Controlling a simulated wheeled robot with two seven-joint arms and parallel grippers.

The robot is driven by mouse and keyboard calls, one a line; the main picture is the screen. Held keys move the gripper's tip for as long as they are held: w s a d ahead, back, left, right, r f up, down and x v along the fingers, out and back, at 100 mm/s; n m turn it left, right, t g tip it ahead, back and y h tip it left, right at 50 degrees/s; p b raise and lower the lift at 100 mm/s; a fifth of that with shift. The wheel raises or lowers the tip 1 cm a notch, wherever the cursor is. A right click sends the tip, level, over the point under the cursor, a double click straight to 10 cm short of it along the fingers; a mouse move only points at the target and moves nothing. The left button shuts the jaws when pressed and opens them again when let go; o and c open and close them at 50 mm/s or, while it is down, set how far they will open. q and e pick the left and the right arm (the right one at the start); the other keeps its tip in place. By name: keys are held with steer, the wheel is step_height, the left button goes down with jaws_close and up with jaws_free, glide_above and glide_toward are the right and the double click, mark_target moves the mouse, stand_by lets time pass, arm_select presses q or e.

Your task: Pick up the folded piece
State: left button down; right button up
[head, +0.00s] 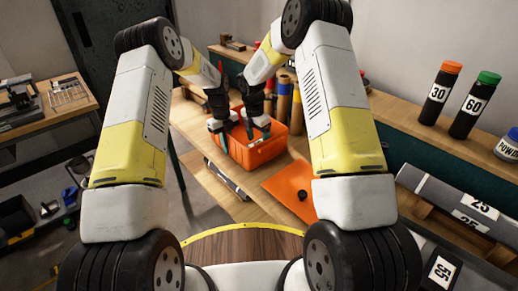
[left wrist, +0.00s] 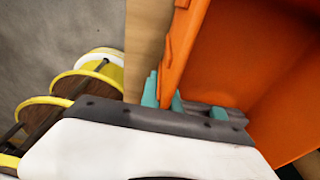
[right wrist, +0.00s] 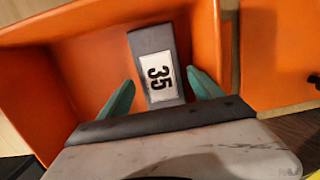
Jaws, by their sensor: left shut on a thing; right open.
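A grey piece with a white label reading 35 (right wrist: 155,65) lies inside an orange bin (head: 262,152). In the right wrist view it sits between the two green fingertips of my right gripper (right wrist: 160,94). The fingers are open, with a gap on each side of the piece. I cannot tell whether it is folded. My left gripper (left wrist: 165,95) is shut on the bin's orange wall (left wrist: 180,45), one finger on each side. In the head view both grippers are at the bin, and the grey piece inside is hidden.
An orange panel (head: 285,190) with a black knob lies on the wooden table right of the bin. Bottles marked 30 (head: 438,95) and 60 (head: 474,104) stand on the right bench. A side bench (head: 45,120) is at left.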

steer(key=shift+f, duration=0.8)
steer(key=c, duration=1.3)
steer(key=shift+r, duration=0.1)
step_height(320, 180, up, 18)
steer(key=shift+f, duration=0.1)
arm_select(q)
steer(key=c, duration=1.5)
jaws_free()
steer(key=shift+r, duration=0.1)
